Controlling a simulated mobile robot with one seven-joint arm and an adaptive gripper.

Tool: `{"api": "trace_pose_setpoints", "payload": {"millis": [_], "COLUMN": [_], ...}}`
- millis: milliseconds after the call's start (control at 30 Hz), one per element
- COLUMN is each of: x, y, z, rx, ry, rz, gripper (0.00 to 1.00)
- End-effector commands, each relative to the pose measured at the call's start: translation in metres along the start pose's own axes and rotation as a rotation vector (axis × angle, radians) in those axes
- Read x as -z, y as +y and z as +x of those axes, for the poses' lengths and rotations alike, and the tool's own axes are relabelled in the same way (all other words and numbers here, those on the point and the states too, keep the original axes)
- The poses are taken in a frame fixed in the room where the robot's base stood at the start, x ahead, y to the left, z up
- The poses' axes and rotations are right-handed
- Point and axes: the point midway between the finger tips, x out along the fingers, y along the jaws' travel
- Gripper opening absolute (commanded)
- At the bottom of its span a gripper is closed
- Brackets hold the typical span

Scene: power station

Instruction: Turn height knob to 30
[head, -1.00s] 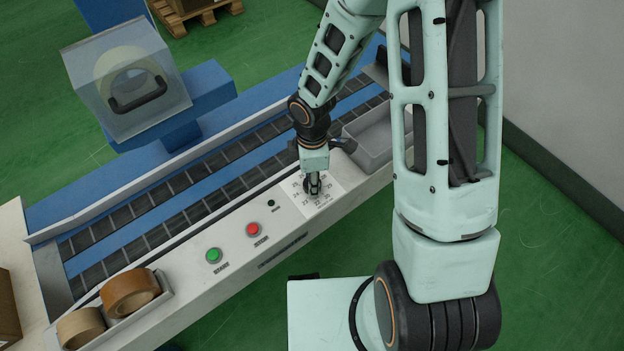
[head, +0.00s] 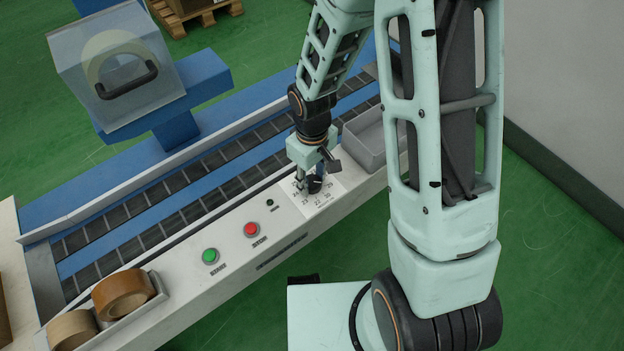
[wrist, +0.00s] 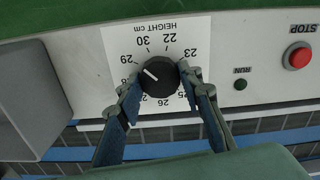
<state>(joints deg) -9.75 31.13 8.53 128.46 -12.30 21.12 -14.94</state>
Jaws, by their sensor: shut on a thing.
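The black height knob (wrist: 156,78) sits on a white dial plate (wrist: 115,40) marked "HEIGHT cm". Its white pointer line points up-left in the wrist view, close to the 29 mark and short of 30. My gripper (wrist: 161,78) has one finger on each side of the knob and is shut on it. In the head view my gripper (head: 309,186) reaches down onto the knob (head: 315,184), with the dial plate (head: 325,201) around it. The fingers and wrist cover part of the dial there, and the lower numbers are partly hidden in the wrist view.
The red stop button (head: 251,229) and green start button (head: 210,256) lie left of the dial on the panel. A grey tray (head: 365,145) is just right of it. Tape rolls (head: 124,292) sit in a holder at lower left. The conveyor (head: 190,200) runs behind the panel.

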Motion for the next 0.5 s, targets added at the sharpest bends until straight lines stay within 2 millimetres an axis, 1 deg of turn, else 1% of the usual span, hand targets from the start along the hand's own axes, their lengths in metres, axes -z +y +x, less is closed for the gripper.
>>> {"api": "trace_pose_setpoints", "payload": {"millis": [200,500], "x": [0.0001,-0.0003], "y": [-0.0002,0.0], "z": [0.0009,0.0002], "rx": [-0.001,0.0], "ry": [0.0,-0.001], "rz": [0.181,0.351], "gripper": [0.1,0.1]}}
